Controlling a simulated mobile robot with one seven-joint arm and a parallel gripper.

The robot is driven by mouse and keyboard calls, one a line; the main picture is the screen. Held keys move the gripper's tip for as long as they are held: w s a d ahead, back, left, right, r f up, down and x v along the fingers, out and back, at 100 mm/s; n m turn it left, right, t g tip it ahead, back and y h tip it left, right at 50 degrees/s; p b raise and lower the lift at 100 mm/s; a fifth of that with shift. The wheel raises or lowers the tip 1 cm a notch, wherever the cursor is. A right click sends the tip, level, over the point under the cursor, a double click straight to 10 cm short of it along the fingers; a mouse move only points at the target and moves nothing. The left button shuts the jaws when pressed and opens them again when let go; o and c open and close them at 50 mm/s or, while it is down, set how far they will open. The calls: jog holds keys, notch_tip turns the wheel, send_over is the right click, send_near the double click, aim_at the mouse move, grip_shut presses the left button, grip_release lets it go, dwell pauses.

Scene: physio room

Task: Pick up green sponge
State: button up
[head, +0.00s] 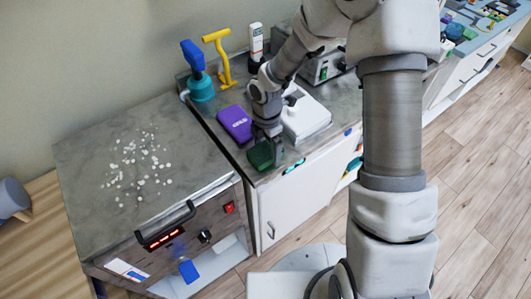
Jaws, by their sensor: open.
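The green sponge (261,155) is a dark green block near the front edge of the grey counter. My gripper (266,143) points down directly over it, and its fingers partly cover the sponge's top and right side. The gripper is open. I cannot tell whether the fingers touch the sponge.
A purple box (235,123) lies just behind and left of the sponge. A white device (306,116) stands close on the right. A teal and blue bottle (198,72) and a yellow tool (220,58) stand further back. A machine with scattered white pieces (140,168) is at left.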

aim_at(267, 149)
jog(key=c, duration=1.2)
jog(key=shift+o, duration=0.2)
jog(key=shift+r, duration=0.1)
notch_tip(267, 149, up, 4)
jog(key=shift+r+p, duration=0.15)
jog(key=shift+p, duration=0.15)
jog(key=s+d+r+p, duration=0.1)
jog(key=s+d+r, duration=0.5)
jog(key=d, duration=0.3)
jog(key=shift+s+r+p, duration=0.3)
jog(key=shift+s+p, duration=0.1)
jog(key=shift+s, duration=0.3)
